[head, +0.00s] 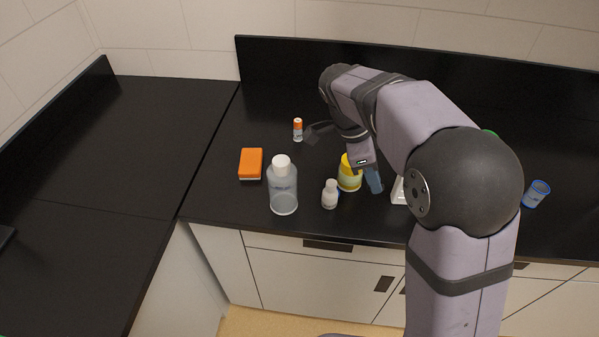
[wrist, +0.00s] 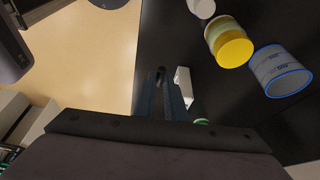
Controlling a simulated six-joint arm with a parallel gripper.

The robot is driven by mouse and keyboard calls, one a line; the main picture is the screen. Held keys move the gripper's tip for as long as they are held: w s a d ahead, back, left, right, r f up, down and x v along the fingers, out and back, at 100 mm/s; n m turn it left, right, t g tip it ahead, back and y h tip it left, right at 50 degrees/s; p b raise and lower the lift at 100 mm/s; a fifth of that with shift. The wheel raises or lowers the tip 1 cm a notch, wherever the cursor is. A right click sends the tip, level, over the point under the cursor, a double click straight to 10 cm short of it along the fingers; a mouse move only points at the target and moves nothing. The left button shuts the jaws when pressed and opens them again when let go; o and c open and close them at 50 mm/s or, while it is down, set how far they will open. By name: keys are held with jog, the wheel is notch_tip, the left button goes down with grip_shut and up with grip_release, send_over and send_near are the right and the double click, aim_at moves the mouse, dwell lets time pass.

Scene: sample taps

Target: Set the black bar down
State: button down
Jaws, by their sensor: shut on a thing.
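My gripper (head: 374,183) is low over the front part of the black counter, just right of the yellow-capped jar. In the wrist view its blue fingers (wrist: 161,74) are shut on a thin dark piece, the black bar (wrist: 160,80), little of which shows between them. In the head view I cannot make the bar out against the dark counter and fingers. I cannot tell whether the bar touches the counter.
A yellow-capped jar (head: 349,174) and small white bottle (head: 330,194) stand left of my gripper. A white object (head: 398,192) is close on its right. A clear bottle (head: 283,188), orange sponge (head: 250,163), orange-capped vial (head: 297,130) and blue-rimmed container (head: 537,194) stand farther off.

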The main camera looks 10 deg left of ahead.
jog(key=shift+r, duration=0.9)
jog(key=shift+w+a+r+n, duration=0.1)
jog(key=shift+a+r+n, duration=0.1)
jog(key=shift+a+n, duration=0.1)
jog(key=w+a+n+y, duration=0.3)
jog(key=w+a+n, duration=0.3)
jog(key=n, duration=0.4)
jog(key=w+a+n+t+y, duration=0.1)
jog(key=w+a+n+y, duration=0.2)
jog(key=a+n, duration=0.55)
jog(key=w+a+n+y, duration=0.3)
jog(key=w+a+n, duration=0.2)
jog(key=n, duration=0.7)
jog(key=shift+m+h, duration=0.3)
jog(key=shift+m, duration=0.05)
jog(key=shift+s+f+p, duration=0.15)
jog(key=shift+f+p, duration=0.55)
jog(key=shift+f, duration=2.85)
jog(key=shift+s+f+p, duration=0.15)
jog(key=shift+f+p, duration=0.55)
jog(key=shift+f, duration=3.25)
